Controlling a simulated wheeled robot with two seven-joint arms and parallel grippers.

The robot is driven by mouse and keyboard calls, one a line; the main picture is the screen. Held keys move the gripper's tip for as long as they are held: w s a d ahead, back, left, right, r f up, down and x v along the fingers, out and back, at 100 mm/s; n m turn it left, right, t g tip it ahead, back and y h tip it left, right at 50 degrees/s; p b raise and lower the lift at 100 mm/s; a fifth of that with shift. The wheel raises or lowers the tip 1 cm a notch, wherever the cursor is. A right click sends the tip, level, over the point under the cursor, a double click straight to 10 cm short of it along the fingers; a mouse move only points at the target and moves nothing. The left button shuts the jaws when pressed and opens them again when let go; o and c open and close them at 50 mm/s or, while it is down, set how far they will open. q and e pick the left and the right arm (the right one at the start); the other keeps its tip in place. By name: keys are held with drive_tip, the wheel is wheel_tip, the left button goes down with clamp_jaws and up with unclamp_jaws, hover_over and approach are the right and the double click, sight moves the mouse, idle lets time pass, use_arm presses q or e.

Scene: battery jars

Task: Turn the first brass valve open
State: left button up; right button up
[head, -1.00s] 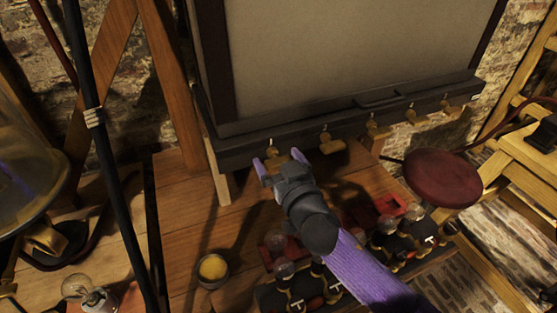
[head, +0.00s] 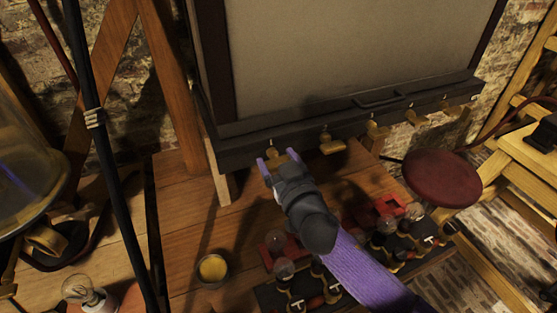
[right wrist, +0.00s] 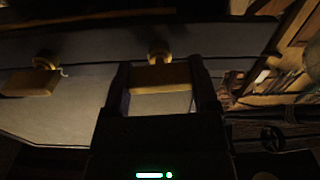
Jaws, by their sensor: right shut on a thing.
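The first brass valve (head: 272,151) is at the left end of a row of valves on the dark front edge of the big tank. My left gripper is not in view.
More brass valves (head: 376,131) follow along the dark ledge (head: 300,140). Below on the wooden table stand glass bulbs with black-and-brass fittings (head: 283,268) and a small cup of yellow stuff (head: 212,268). A round red stool (head: 442,178) is at right. A dark pole (head: 97,130) crosses the left.

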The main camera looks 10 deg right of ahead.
drive_tip(key=n, duration=0.3)
drive_tip(key=n+p, duration=0.1)
drive_tip(key=n, duration=0.2)
drive_tip(key=shift+a, duration=0.1)
drive_tip(key=shift+n, duration=1)
drive_tip(key=n, duration=0.2)
drive_tip(key=shift+f+n, duration=0.1)
drive_tip(key=shift+n, duration=0.2)
drive_tip(key=n+p, duration=0.1)
drive_tip(key=n, duration=0.3)
drive_tip(key=shift+f+n, duration=0.1)
drive_tip(key=shift+n, duration=0.8)
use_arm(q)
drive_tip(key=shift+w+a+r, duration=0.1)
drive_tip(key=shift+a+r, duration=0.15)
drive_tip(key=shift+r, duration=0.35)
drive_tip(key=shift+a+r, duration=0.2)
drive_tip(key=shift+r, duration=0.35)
use_arm(e)
drive_tip(key=shift+n, duration=0.5)
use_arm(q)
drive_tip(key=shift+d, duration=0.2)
